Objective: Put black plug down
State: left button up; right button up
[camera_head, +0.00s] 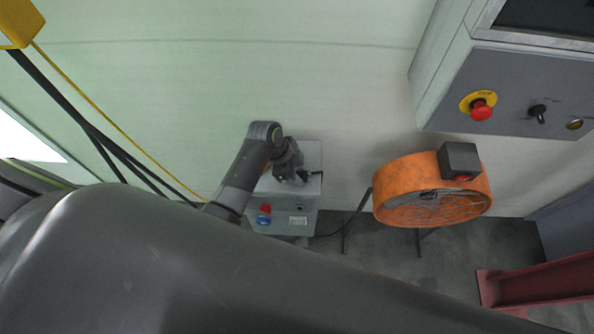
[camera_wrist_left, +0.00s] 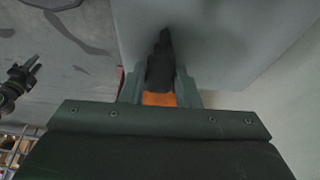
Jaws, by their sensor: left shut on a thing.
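My left gripper (camera_head: 291,173) is over the top of a grey socket box (camera_head: 270,219) in the head view. It is shut on the black plug (camera_wrist_left: 160,62), which points away from the fingers in the left wrist view. In the head view a small dark part of the plug (camera_head: 315,174) shows beside the gripper. Behind the plug is a pale grey surface (camera_wrist_left: 205,35). I cannot tell whether the plug touches it. My right gripper is not in the head view.
An orange drum fan (camera_head: 388,188) stands right of the box, with a dark cable (camera_head: 345,219) between them. A grey control cabinet (camera_head: 505,90) with a red button is at upper right. Red steel beams (camera_head: 535,288) are at lower right. A pale wall is behind the box.

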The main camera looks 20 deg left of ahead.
pick_arm(q)
jog(key=shift+f, duration=0.35)
jog(key=o, duration=1)
jog(key=shift+r, duration=0.1)
jog(key=shift+r, duration=0.25)
jog(key=shift+a+r, duration=0.1)
jog(key=shift+r, duration=0.2)
jog(key=v, duration=1.1)
jog(key=shift+a+r, duration=0.15)
jog(key=shift+r, duration=0.05)
